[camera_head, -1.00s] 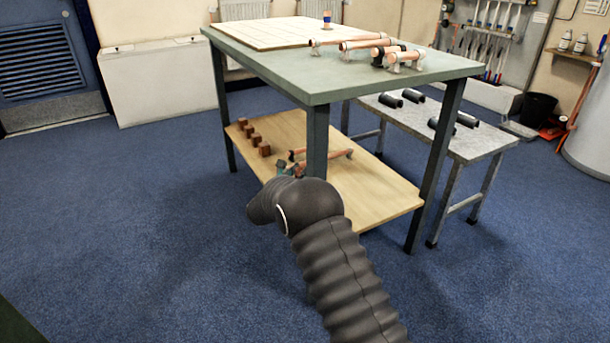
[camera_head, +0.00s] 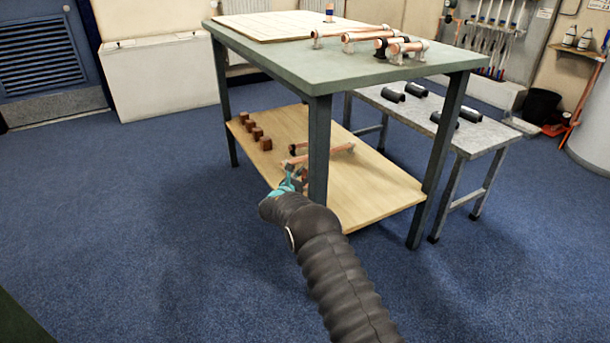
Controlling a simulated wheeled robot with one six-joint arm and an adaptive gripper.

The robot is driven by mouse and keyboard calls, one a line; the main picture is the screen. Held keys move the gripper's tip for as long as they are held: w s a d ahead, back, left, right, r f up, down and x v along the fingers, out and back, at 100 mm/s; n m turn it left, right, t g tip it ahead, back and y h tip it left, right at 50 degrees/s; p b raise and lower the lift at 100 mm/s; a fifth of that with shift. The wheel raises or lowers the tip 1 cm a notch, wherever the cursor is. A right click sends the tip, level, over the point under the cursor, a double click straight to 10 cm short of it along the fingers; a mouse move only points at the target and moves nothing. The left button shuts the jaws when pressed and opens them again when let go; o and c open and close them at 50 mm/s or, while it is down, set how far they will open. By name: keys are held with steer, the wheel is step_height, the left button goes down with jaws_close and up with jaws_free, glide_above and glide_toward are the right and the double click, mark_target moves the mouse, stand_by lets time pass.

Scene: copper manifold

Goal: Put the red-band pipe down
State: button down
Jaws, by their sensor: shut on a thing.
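My gripper (camera_head: 292,180), with a teal part showing, is at the front left corner of the lower wooden shelf (camera_head: 375,195), beside the table's near leg. It is shut on a copper pipe (camera_head: 297,161), whose near part shows just above the gripper. My arm and the leg hide much of the grip. More copper pipe (camera_head: 341,150) shows right of the leg; I cannot tell whether it is the same piece. A dark-ended piece (camera_head: 296,148) shows just behind. No red band can be made out at this size, nor whether the held pipe touches the shelf.
The green tabletop (camera_head: 330,75) above holds several copper pipes (camera_head: 362,35) and a pale board (camera_head: 270,24). Several brown blocks (camera_head: 255,135) stand along the shelf's left side. The near table leg (camera_head: 318,150) is close to my gripper. The shelf's right part is bare.

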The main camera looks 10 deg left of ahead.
steer(key=shift+r, duration=0.1)
steer(key=shift+f+b, duration=0.2)
steer(key=shift+b, duration=0.1)
steer(key=c, duration=0.9)
jaws_free()
steer(key=shift+r, duration=0.1)
steer(key=shift+r+p, duration=0.15)
steer(key=shift+p, duration=0.2)
steer(key=v, duration=1.2)
steer(key=shift+p, duration=0.4)
